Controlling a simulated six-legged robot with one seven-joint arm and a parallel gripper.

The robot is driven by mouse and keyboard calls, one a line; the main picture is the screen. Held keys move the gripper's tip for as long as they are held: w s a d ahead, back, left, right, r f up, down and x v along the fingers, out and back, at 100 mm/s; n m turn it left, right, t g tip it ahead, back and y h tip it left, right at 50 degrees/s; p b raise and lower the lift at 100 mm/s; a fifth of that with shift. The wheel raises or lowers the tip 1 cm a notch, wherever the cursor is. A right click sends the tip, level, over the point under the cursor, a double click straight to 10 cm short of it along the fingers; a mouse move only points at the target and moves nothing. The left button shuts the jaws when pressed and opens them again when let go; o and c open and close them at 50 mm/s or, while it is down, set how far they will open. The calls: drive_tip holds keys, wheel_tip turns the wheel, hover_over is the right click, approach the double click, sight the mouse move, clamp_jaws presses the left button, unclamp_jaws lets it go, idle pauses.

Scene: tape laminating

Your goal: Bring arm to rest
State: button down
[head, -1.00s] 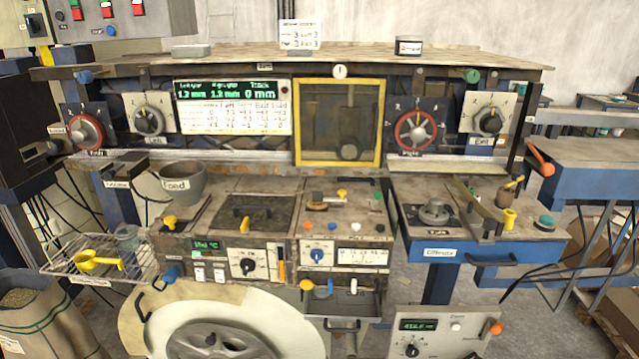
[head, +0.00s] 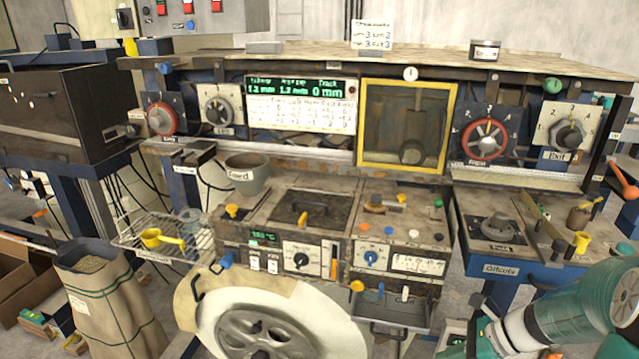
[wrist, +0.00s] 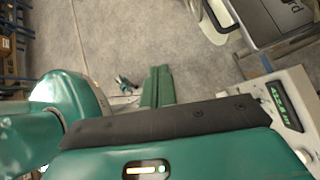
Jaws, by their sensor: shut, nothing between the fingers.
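My gripper (wrist: 160,69) shows in the wrist view as two green fingers lying side by side, shut and empty. They stick out past a dark bar over bare concrete floor, apart from anything. In the head view, my green and white arm is folded across the bottom right corner, in front of the machine's lower right; I cannot make out the fingers there.
The laminating machine (head: 300,185) fills the middle of the head view. The offcuts table (head: 515,270) is behind my arm. A sack (head: 105,300) stands at lower left. In the wrist view, a box with a green display (wrist: 283,108) lies right of my gripper.

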drive_tip(key=s+a+r+n+t+h, duration=0.1)
drive_tip(key=s+a+r+n+h, duration=0.3)
drive_tip(key=r+n, duration=0.5)
drive_tip(key=s+a+r+n+t+h, duration=0.2)
drive_tip(key=s+a+r+n+h, duration=0.2)
drive_tip(key=n, duration=1.1)
drive_tip(key=s+a+r, duration=0.3)
drive_tip(key=a+r, duration=0.1)
drive_tip(key=shift+r+h, duration=0.3)
drive_tip(key=shift+r, duration=0.05)
drive_tip(key=shift+s, duration=0.1)
